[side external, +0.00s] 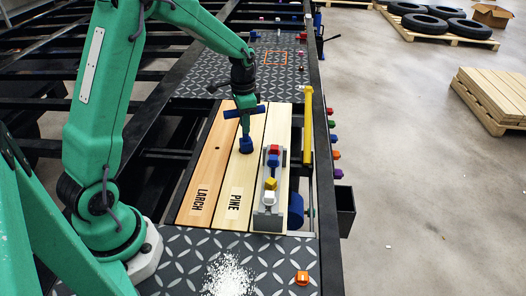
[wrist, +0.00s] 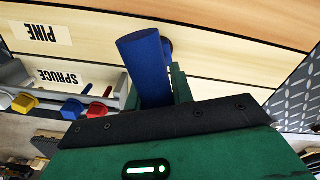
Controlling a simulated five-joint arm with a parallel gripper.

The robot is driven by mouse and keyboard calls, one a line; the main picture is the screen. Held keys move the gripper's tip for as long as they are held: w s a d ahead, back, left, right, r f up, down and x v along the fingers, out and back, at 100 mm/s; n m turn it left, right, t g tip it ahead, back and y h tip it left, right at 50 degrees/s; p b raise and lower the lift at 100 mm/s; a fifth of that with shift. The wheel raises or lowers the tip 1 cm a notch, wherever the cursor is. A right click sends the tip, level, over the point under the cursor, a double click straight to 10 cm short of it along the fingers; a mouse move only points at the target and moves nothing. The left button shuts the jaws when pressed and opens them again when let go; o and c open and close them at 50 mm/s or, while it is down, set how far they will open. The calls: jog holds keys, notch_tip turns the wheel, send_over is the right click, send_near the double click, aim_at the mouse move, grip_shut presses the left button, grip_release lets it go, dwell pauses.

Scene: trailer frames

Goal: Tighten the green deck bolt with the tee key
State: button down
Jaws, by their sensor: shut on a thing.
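The blue tee key (side external: 246,146) stands roughly upright, its lower end at the pine plank (side external: 232,180). Its blue crossbar (side external: 259,109) is up at my gripper (side external: 244,112). My gripper is shut on the tee key. In the wrist view the blue bar of the tee key (wrist: 145,65) rises from between the jaws of my gripper (wrist: 165,95). I cannot make out a green deck bolt on the planks. The key's lower end covers the spot beneath it, so I cannot tell whether it sits on a bolt.
A grey rack (side external: 268,219) with red, blue, yellow and white pieces stands close right of the key. The larch plank (side external: 199,170) lies left. A yellow bar (side external: 308,125) and coloured knobs line the right rail. White granules (side external: 229,275) and an orange piece (side external: 302,278) lie in front.

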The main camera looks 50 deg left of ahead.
jog(key=m, duration=0.3)
jog(key=shift+m, duration=0.3)
jog(key=m, duration=0.3)
jog(key=shift+m, duration=0.4)
jog(key=m, duration=0.3)
jog(key=shift+w+m, duration=0.1)
jog(key=shift+m, duration=2.4)
jog(key=shift+r, duration=0.25)
jog(key=shift+r, duration=2.35)
